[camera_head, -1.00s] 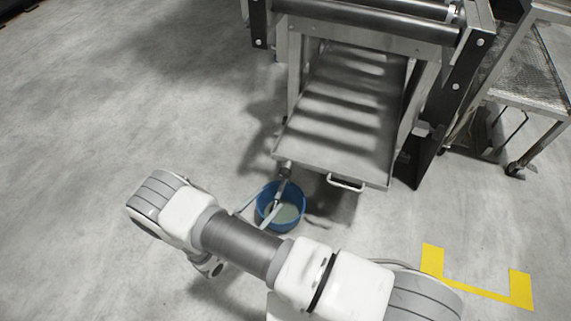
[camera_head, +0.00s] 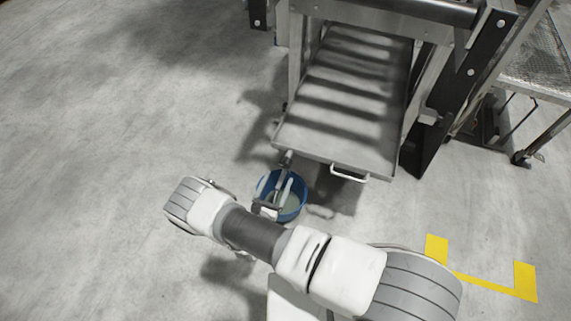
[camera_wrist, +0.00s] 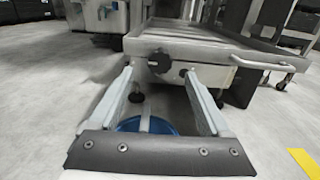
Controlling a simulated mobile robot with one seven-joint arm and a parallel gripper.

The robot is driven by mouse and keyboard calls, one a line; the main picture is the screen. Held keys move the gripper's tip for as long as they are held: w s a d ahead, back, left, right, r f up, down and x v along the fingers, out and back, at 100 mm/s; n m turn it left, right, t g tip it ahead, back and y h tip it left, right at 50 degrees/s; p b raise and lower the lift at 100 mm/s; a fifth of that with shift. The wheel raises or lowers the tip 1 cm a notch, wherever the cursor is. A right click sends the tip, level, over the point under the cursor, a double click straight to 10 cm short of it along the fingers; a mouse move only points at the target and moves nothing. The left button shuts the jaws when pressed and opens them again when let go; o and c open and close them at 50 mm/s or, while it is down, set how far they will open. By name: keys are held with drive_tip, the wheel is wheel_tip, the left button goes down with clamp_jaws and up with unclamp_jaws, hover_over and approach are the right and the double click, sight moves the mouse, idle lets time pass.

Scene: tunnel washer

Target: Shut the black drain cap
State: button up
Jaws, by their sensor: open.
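The black drain cap (camera_wrist: 158,61) shows in the wrist view as a dark round piece with a lug, at the front of the metal tray (camera_wrist: 195,49). My gripper (camera_wrist: 159,73) is open, with one finger on each side of the cap in the picture and nothing between them. The fingertips look short of the cap. In the head view my gripper (camera_head: 278,188) is over the blue bucket (camera_head: 299,207), below the tray's front edge and near a short spout (camera_head: 287,158). The cap cannot be made out there.
The blue bucket also shows low between my fingers in the wrist view (camera_wrist: 165,127); a pale vertical strip runs down to it. A white handle (camera_head: 348,173) juts from the tray front. A wheeled trolley stands right. Yellow floor marking (camera_head: 490,283) lies right; the left floor is clear.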

sight(284, 166)
drive_tip(key=b+x, duration=0.1)
drive_tip(key=x, duration=0.7)
drive_tip(key=shift+b, duration=0.3)
drive_tip(key=shift+c, duration=0.3)
clamp_jaws()
